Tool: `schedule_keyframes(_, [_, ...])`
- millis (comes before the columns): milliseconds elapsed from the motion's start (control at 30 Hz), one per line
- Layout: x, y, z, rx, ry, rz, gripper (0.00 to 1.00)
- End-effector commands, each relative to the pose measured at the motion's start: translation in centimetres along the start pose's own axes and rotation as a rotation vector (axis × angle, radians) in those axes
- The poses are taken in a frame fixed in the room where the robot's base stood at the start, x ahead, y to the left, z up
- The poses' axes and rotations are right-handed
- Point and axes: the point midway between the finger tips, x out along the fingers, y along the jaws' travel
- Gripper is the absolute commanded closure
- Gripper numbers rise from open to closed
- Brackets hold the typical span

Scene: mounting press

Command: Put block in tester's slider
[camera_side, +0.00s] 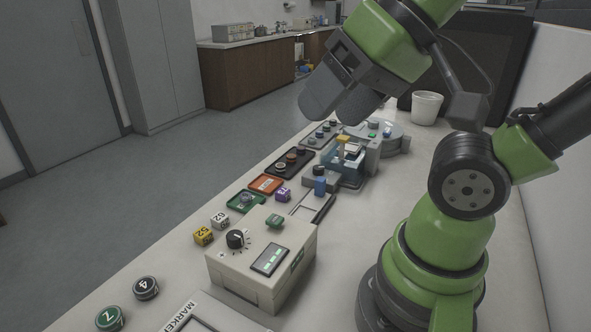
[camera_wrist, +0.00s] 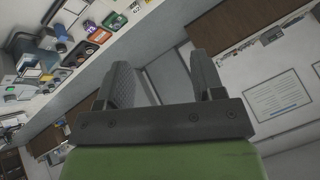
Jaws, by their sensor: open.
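My gripper (camera_side: 335,108) is held high above the bench in the side view, tilted, with nothing between its fingers. In the wrist view the two fingers (camera_wrist: 165,72) stand apart and point away from the bench towards the floor and far wall. Several small blocks are on the bench: a yellow block (camera_side: 204,236), a grey-white block (camera_side: 220,221), a purple block (camera_side: 282,195) and a blue block (camera_side: 320,186). I cannot tell which one is the task's block. A machine with clear bluish parts and a yellow top (camera_side: 346,160) stands further back; whether it is the tester is unclear.
A beige box with a dial and display (camera_side: 262,258) stands in front. Coloured trays line the left edge, including an orange one (camera_side: 266,184) and a green one (camera_side: 246,202). Two round numbered caps (camera_side: 128,303) lie front left. A white cup (camera_side: 427,107) stands at the back.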

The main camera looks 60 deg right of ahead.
Motion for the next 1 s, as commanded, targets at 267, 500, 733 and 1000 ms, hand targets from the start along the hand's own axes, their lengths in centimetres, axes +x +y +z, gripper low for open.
schedule_keyframes(267, [0.2, 0.0, -0.7, -0.008, -0.007, 0.013, 0.38])
schedule_keyframes(500, [2.9, 0.8, -6.3, -0.079, -0.098, 0.126, 0.38])
schedule_keyframes(733, [8.8, 4.7, -12.4, -0.175, -0.237, 0.231, 0.38])
schedule_keyframes(1000, [17.6, 13.1, -15.4, -0.271, -0.429, 0.29, 0.38])
